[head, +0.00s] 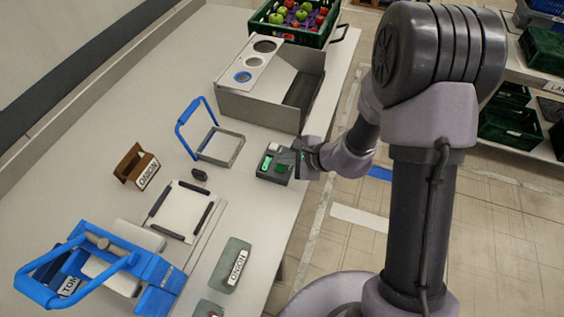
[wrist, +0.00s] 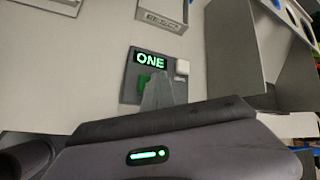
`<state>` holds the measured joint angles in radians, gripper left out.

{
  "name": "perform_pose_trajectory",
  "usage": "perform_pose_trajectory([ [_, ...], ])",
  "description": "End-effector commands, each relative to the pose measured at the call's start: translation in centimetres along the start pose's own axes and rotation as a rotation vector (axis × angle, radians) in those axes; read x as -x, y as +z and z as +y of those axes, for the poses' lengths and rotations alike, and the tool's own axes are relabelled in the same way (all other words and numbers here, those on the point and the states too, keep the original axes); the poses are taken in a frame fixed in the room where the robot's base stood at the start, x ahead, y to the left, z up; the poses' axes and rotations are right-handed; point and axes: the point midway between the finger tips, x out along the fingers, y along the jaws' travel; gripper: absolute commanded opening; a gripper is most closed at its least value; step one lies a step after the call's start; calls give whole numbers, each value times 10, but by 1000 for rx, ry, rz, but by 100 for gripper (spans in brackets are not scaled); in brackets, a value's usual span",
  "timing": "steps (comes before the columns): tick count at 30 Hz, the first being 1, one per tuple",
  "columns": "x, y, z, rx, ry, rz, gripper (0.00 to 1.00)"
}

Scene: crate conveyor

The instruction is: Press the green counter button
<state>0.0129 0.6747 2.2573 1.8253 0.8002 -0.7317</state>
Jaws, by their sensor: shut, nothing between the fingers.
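The counter is a small dark grey box (head: 266,175) on the table near its right edge, with a lit green display. In the wrist view its display (wrist: 151,59) reads "ONE". The green button (wrist: 144,81) lies below the display, partly hidden by my fingers. A white button (wrist: 182,67) sits to the right of the display. My gripper (wrist: 160,86) is shut and empty, with its fingertips over the counter beside the green button. I cannot tell whether they touch it. In the head view my gripper (head: 298,156) reaches the counter from the right.
A grey sorting box (head: 262,107) with round holes stands behind the counter. A blue-handled frame (head: 222,147) lies to the left. A green crate (head: 293,33) of apples stands at the back.

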Motion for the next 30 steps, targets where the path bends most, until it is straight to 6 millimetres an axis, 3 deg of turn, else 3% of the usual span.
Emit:
perform_pose_trajectory([
  [30, 19, 14, -14, 0, 0, 0, 0],
])
